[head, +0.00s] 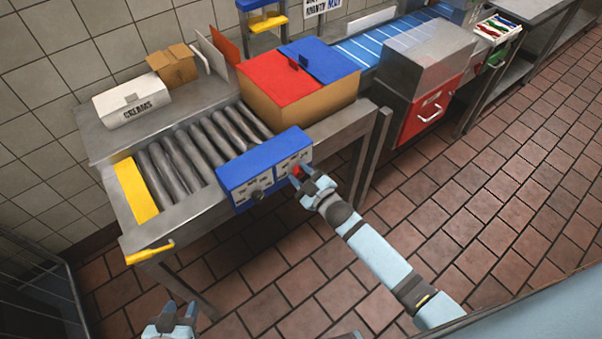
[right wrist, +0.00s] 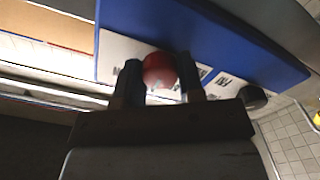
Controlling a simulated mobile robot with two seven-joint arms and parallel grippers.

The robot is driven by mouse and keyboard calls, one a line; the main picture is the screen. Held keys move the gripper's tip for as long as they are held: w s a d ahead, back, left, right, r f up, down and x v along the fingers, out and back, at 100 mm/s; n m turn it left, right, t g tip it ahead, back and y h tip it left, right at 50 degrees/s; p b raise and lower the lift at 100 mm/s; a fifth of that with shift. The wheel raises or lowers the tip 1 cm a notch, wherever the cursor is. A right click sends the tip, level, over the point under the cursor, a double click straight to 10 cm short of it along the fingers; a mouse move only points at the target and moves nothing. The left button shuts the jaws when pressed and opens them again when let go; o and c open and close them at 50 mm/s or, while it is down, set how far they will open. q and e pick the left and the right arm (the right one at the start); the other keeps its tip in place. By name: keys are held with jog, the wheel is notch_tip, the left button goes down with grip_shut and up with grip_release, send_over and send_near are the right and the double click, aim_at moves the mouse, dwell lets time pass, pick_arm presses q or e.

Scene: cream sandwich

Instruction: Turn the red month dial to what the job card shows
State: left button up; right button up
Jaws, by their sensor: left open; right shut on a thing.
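The red month dial (right wrist: 159,70) is on the white face of a blue control box (head: 250,165), mounted at the front edge of the roller table. In the head view the dial (head: 297,171) is mostly covered by my right gripper (head: 304,175). My right gripper (right wrist: 160,82) is shut on the dial, one finger on each side of it. A black knob (head: 257,195) is on the same box, to the left of the dial. The printed marks are too small to read. My left gripper (head: 178,312) is open and empty, low at the bottom left. No job card is readable.
A red and blue topped carton (head: 300,105) sits on the rollers (head: 185,155) behind the box. A white creams box (head: 132,103) and a small brown carton (head: 172,66) stand on the back shelf. A yellow lever (head: 150,252) sticks out at the front left. The tiled floor in front is clear.

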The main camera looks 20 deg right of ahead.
jog(key=o, duration=0.9)
jog(key=shift+s, duration=0.1)
jog(key=b+v, duration=0.1)
jog(key=v, duration=1.2)
jog(key=shift+s+d, duration=0.15)
jog(key=shift+s, duration=0.2)
